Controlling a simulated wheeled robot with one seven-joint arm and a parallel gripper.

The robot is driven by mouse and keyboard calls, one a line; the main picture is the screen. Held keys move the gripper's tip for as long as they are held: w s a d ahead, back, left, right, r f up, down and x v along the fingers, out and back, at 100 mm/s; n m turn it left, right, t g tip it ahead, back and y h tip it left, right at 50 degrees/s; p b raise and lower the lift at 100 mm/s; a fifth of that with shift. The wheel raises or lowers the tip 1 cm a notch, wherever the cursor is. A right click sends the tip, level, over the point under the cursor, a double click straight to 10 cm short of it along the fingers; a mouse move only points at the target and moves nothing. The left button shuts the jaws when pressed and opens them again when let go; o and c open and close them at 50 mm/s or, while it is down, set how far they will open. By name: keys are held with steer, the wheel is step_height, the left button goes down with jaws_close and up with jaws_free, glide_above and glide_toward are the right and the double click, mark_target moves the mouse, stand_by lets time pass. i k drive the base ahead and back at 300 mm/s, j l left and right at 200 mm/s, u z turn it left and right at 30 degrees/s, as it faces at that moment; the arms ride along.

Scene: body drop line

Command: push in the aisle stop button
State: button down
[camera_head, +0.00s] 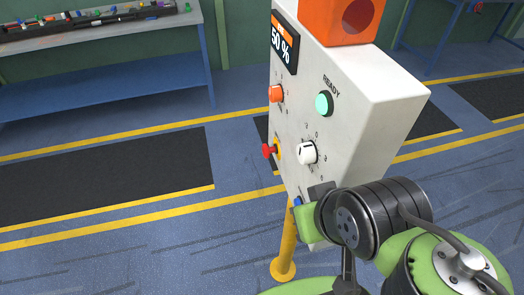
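A light grey control box (375,105) stands on a yellow post (286,255). A red mushroom button (268,151) with a yellow base sticks out from the left part of its face, seen from the side; I cannot read a label by it. It looks like the aisle stop button. My gripper (318,192) is at the lower part of the box, below and to the right of the red button and apart from it in the picture. My wrist hides most of the gripper, so its fingers cannot be made out.
The box face also has a "50 %" display (284,45), an orange button (276,93), a green READY lamp (324,104), a white rotary knob (307,152) and a blue part (298,201) close to my gripper. An orange housing (325,18) tops it. Open floor lies left.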

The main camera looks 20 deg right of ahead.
mark_target(266, 150)
steer(key=u, duration=0.45)
steer(key=i+j+u, duration=0.1)
steer(key=u, duration=0.75)
steer(key=i+u, duration=0.15)
steer(key=u, duration=0.7)
steer(key=i+l+u, duration=0.1)
steer(key=u, duration=0.35)
